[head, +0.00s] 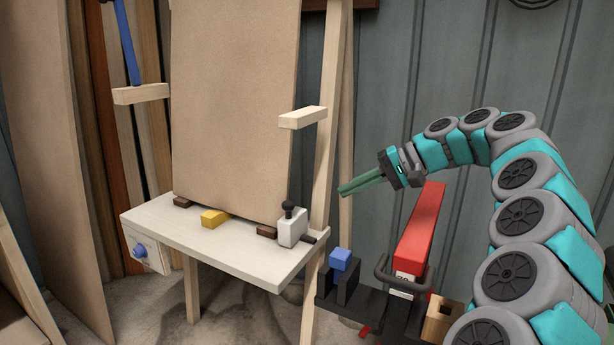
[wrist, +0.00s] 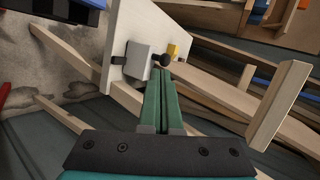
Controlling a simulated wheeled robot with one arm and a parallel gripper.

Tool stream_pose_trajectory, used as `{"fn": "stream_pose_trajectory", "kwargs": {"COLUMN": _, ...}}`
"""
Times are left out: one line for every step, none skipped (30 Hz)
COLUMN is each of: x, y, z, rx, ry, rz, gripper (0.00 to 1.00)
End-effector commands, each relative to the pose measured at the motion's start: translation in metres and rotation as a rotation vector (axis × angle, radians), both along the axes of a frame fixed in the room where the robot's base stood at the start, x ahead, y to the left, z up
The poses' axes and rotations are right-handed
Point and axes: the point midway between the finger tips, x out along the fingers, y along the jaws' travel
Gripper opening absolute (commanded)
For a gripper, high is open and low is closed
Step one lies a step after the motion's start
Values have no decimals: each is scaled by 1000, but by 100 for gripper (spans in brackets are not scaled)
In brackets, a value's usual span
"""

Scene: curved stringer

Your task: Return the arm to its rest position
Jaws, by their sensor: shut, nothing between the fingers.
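My arm (head: 518,173) is grey and teal and arches up on the right of the head view. My gripper (head: 345,190) hangs in the air right of the wooden stand. Its two green fingers are together, with nothing between them. In the wrist view the fingers (wrist: 161,100) also lie side by side, pointing toward a white block with a black knob (wrist: 137,60). The gripper is apart from the stand and touches nothing that I can see.
A pale table (head: 220,236) holds a tall brown board (head: 235,110), a yellow block (head: 214,218) and the white knobbed block (head: 292,230). Below my gripper are a blue block (head: 340,259) in a black holder and a red wedge-like object (head: 421,225). A wooden ledge (head: 303,117) juts out nearby.

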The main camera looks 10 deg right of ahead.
Motion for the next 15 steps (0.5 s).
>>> {"fn": "stream_pose_trajectory", "kwargs": {"x": -13, "y": 18, "z": 5, "rx": -19, "ry": 1, "rz": 37, "gripper": 0}}
{"fn": "stream_pose_trajectory", "kwargs": {"x": -21, "y": 27, "z": 7, "rx": -34, "ry": 2, "rz": 55, "gripper": 0}}
{"fn": "stream_pose_trajectory", "kwargs": {"x": -32, "y": 41, "z": 7, "rx": -57, "ry": 8, "rz": 85, "gripper": 0}}
{"fn": "stream_pose_trajectory", "kwargs": {"x": -42, "y": 52, "z": 7, "rx": -76, "ry": 10, "rz": 108, "gripper": 0}}
{"fn": "stream_pose_trajectory", "kwargs": {"x": -53, "y": 61, "z": 7, "rx": -98, "ry": 12, "rz": 128, "gripper": 0}}
{"fn": "stream_pose_trajectory", "kwargs": {"x": -67, "y": 74, "z": 4, "rx": -127, "ry": 20, "rz": 158, "gripper": 0}}
{"fn": "stream_pose_trajectory", "kwargs": {"x": -77, "y": 82, "z": 2, "rx": -150, "ry": 22, "rz": 176, "gripper": 0}}
{"fn": "stream_pose_trajectory", "kwargs": {"x": -88, "y": 90, "z": 0, "rx": -173, "ry": 24, "rz": 194, "gripper": 0}}
{"fn": "stream_pose_trajectory", "kwargs": {"x": -102, "y": 99, "z": -4, "rx": -207, "ry": 29, "rz": 216, "gripper": 0}}
{"fn": "stream_pose_trajectory", "kwargs": {"x": -113, "y": 105, "z": -8, "rx": -233, "ry": 34, "rz": 233, "gripper": 0}}
{"fn": "stream_pose_trajectory", "kwargs": {"x": -125, "y": 111, "z": -13, "rx": -259, "ry": 39, "rz": 250, "gripper": 0}}
{"fn": "stream_pose_trajectory", "kwargs": {"x": -140, "y": 116, "z": -18, "rx": -297, "ry": 45, "rz": 269, "gripper": 0}}
{"fn": "stream_pose_trajectory", "kwargs": {"x": -152, "y": 120, "z": -25, "rx": -324, "ry": 54, "rz": 284, "gripper": 0}}
{"fn": "stream_pose_trajectory", "kwargs": {"x": -163, "y": 123, "z": -30, "rx": -351, "ry": 56, "rz": 295, "gripper": 0}}
{"fn": "stream_pose_trajectory", "kwargs": {"x": -178, "y": 126, "z": -38, "rx": -391, "ry": 63, "rz": 310, "gripper": 0}}
